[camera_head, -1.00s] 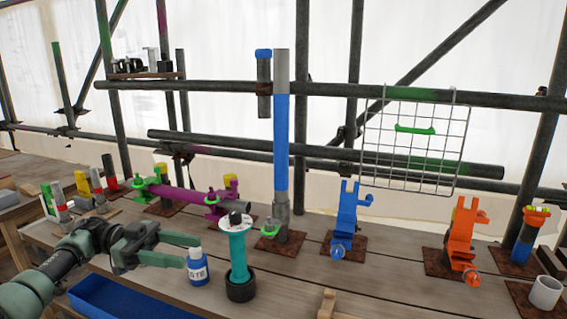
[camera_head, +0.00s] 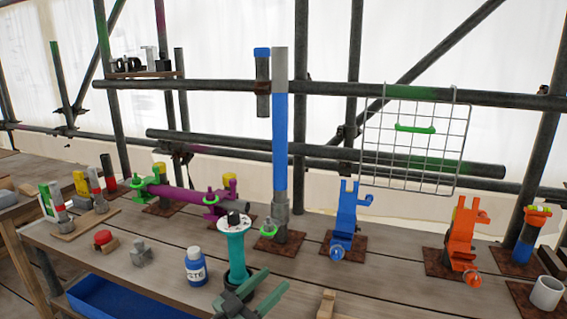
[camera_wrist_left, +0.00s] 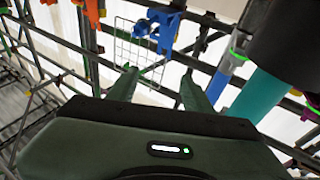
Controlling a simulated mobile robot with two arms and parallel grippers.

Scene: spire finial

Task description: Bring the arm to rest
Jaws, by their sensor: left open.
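My left gripper (camera_head: 277,278) is at the bottom middle of the head view, with its two green fingers apart and nothing between them. It is just in front and to the right of the teal spool (camera_head: 237,251), which has a white top and a dark base partly hidden by the gripper. In the left wrist view the open fingers (camera_wrist_left: 158,75) point away from the palm, and the teal spool (camera_wrist_left: 258,95) is close by on the right. I cannot tell whether they touch. My right gripper is not in view.
A blue bottle (camera_head: 196,267) stands left of the spool. A red-capped piece (camera_head: 103,240) and a grey fitting (camera_head: 141,252) lie farther left. A blue tray (camera_head: 118,302) is at the front left. A tall blue-grey pole (camera_head: 280,150) stands behind the spool.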

